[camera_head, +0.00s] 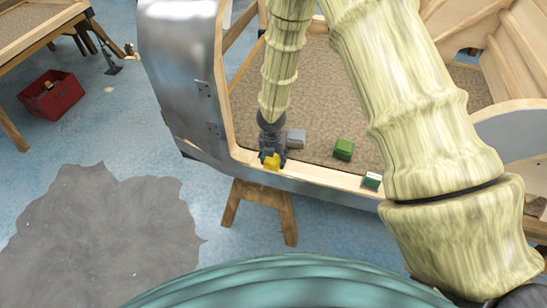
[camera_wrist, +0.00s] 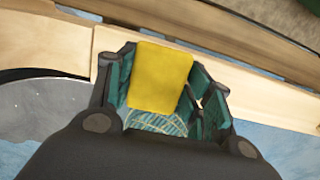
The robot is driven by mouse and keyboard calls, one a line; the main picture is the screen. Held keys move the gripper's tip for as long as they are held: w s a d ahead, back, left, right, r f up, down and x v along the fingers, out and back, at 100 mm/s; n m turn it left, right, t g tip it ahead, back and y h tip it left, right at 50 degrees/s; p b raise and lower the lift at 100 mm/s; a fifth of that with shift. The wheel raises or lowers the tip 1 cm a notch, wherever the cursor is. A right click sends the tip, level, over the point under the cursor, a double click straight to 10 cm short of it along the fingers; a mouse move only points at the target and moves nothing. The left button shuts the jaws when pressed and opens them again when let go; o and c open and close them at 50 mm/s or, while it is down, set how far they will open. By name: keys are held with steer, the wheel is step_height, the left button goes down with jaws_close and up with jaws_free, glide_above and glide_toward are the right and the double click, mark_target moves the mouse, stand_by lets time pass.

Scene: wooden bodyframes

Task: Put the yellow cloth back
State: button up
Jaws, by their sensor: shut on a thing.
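The yellow cloth (camera_head: 271,164) shows as a small yellow block shape at the near edge of the wooden bodyframe (camera_head: 320,178). My gripper (camera_head: 270,156) is shut on it, pointing down at that edge. In the wrist view the yellow cloth (camera_wrist: 160,77) sits between the teal-padded fingers of my gripper (camera_wrist: 165,95), with a pale wooden rail (camera_wrist: 255,96) behind it. I cannot tell whether the cloth touches the rail.
A grey block (camera_head: 296,138) and a green block (camera_head: 344,149) lie on the brown bed inside the frame. A green-and-white item (camera_head: 371,181) sits on the near rail to the right. A red crate (camera_head: 50,95) stands on the blue floor at the left.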

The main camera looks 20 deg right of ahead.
mark_target(272, 160)
steer(key=o, duration=1.1)
steer(key=shift+f, duration=0.1)
steer(key=shift+c, duration=0.2)
step_height(272, 160, up, 12)
steer(key=s+b, duration=0.1)
steer(key=shift+a, duration=0.4)
steer(key=s+a+f+m+g+y, duration=0.2)
steer(key=s+a+f+m+y, duration=0.1)
steer(key=s+f+m, duration=1.4)
steer(key=s+d+f+m+h, duration=0.1)
steer(key=s+d+f+m, duration=0.2)
steer(key=s+m, duration=0.3)
steer(key=s+d+f+m+h, duration=0.1)
steer(key=s+d+f+m, duration=0.2)
steer(key=s, duration=0.9)
steer(key=d+m, duration=0.1)
steer(key=m, duration=0.2)
steer(key=shift+s+m+t, duration=0.2)
steer(key=shift+m+t, duration=0.1)
steer(key=shift+t, duration=0.1)
